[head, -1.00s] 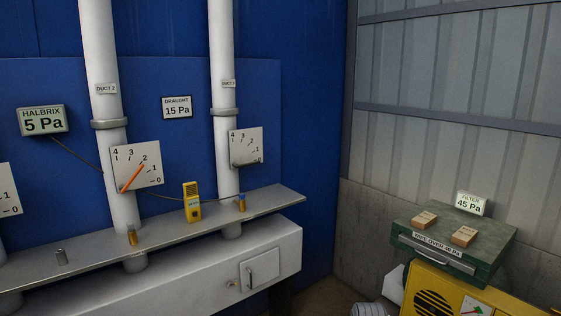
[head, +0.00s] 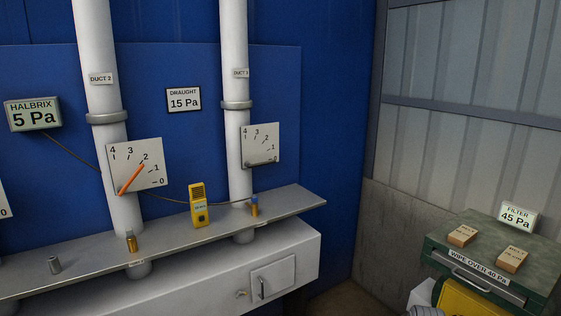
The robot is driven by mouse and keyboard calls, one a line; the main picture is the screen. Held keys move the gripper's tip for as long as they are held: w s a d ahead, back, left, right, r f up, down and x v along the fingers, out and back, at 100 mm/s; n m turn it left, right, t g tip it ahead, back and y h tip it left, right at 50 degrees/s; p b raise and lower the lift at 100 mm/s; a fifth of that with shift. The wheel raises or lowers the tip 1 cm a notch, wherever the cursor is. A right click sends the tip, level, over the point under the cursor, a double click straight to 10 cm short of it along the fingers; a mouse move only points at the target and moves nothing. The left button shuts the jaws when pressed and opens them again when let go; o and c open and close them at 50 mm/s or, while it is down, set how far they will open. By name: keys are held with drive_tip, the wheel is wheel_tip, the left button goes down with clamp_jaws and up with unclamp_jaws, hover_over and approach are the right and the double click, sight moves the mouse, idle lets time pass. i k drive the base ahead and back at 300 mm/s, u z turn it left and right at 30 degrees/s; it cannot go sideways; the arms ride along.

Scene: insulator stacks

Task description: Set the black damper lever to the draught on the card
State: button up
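The draught card (head: 184,100) on the blue panel reads 15 Pa. The HALBRIX display (head: 33,115) at the left reads 5 Pa. On the right duct (head: 236,55), a white dial plate (head: 260,138) is marked 0 to 4. A dark lever (head: 262,162) seems to lie along its lower edge, near 0, but it is small and hard to make out. On DUCT 2 (head: 100,50), another dial plate (head: 135,158) carries an orange lever (head: 131,178) slanting up toward 2. My gripper is not in view.
A grey shelf (head: 180,232) runs below the dials. It bears a yellow meter (head: 198,206) and several small fittings. A white cabinet (head: 210,268) is underneath. At the right, a green case (head: 465,248) holds two small blocks and a FILTER 45 Pa display (head: 518,216).

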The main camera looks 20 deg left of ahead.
sight(248, 164)
drive_tip(key=u, duration=0.25)
drive_tip(key=i, duration=0.95)
drive_tip(key=u, duration=0.75)
